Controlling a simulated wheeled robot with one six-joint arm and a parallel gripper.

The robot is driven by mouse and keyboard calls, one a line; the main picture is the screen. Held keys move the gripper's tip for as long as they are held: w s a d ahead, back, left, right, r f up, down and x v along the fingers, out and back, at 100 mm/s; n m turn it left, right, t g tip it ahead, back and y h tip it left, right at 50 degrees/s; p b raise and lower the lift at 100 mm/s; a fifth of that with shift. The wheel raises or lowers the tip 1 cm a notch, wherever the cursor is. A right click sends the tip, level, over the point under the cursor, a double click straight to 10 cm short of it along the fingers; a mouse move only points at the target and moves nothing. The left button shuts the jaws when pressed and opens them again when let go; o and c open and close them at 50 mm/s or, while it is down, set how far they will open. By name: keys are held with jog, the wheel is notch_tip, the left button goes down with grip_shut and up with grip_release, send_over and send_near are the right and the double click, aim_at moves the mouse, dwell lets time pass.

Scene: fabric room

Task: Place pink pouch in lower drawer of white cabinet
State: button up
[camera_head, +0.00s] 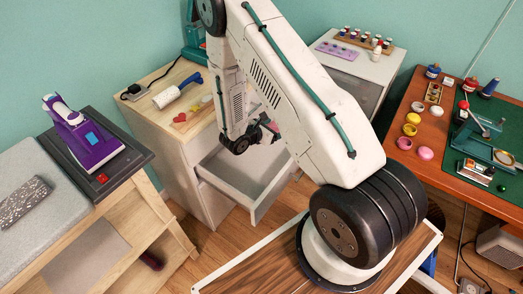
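The white cabinet (176,170) with a wooden top stands left of the middle. One of its drawers (262,205) is pulled out, and its pale inside looks empty where I see it. My arm hides part of the cabinet front, so I cannot tell surely which drawer this is. My gripper (266,131) is above the back of the open drawer, small and partly hidden by my wrist. A bit of red shows at it. I cannot tell whether it is open or holds anything. I cannot make out a pink pouch.
A purple iron (90,138) and a glittery grey pouch (22,201) are on the left bench. A lint roller (168,97) lies on the cabinet top. An orange table (397,108) with jars and a green mat (500,183) stands right. Wooden floor shows below the drawer.

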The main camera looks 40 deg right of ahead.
notch_tip(320, 180, down, 4)
jog(key=w+n+t, duration=0.2)
send_over(267, 152)
jog(key=shift+y, duration=0.4)
notch_tip(267, 152, down, 5)
jog(key=shift+s+f, duration=0.1)
jog(key=shift+f, duration=2.55)
jog(key=o, duration=1)
jog(key=shift+f, duration=0.1)
